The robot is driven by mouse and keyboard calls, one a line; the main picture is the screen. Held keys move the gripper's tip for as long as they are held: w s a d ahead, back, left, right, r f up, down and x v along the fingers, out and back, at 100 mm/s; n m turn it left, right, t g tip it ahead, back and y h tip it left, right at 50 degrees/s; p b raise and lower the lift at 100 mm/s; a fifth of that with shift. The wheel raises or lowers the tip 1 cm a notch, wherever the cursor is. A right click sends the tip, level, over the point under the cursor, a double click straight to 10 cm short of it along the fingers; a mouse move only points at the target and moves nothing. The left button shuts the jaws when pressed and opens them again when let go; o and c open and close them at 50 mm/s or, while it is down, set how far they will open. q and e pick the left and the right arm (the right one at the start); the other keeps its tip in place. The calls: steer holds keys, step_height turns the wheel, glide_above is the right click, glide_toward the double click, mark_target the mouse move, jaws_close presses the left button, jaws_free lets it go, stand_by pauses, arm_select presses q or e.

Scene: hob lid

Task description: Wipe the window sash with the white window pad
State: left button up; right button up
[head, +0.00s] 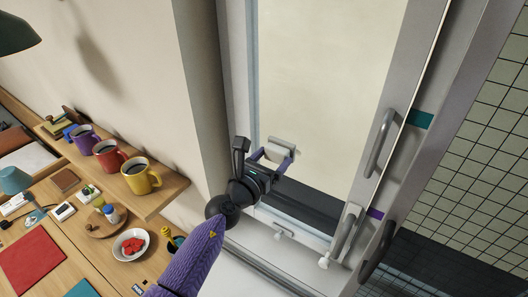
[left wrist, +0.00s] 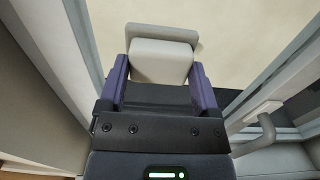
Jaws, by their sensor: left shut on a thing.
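My left gripper (head: 270,163) is shut on the white window pad (head: 281,149), with its purple fingers on either side of the pad's grip. The pad also shows in the left wrist view (left wrist: 160,58), between the fingers. The window sash (head: 330,75) is a tall pale pane in a grey frame. The pad is in front of the lower left part of the pane, close to it. I cannot tell whether it touches the glass. My right gripper is not in view.
Grey handles (head: 380,143) stand out from the frame on the right. A wooden shelf (head: 163,196) at left holds red, purple and yellow mugs (head: 141,176). Below it a desk carries a bowl (head: 130,245) with red pieces and a red mat (head: 32,262).

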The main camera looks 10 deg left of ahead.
arm_select(q)
steer(key=shift+s+d+p, duration=0.15)
steer(key=shift+s+d, duration=0.05)
steer(key=shift+d, duration=0.25)
steer(key=shift+s+d+p, duration=0.15)
steer(key=shift+s+d, duration=0.05)
steer(key=shift+d, duration=0.25)
steer(key=shift+s+d+p, duration=0.25)
steer(key=shift+d+p, duration=0.05)
steer(key=shift+d, duration=0.35)
steer(key=shift+s+d+p, duration=0.2)
steer(key=shift+d+p, duration=0.05)
steer(key=shift+d, duration=0.35)
steer(key=shift+s+d, duration=0.15)
steer(key=shift+d, duration=0.1)
steer(key=shift+s+a+p, duration=0.15)
steer(key=shift+s+p, duration=0.15)
steer(key=shift+s, duration=0.1)
steer(key=p+v, duration=0.1)
steer(key=v, duration=0.4)
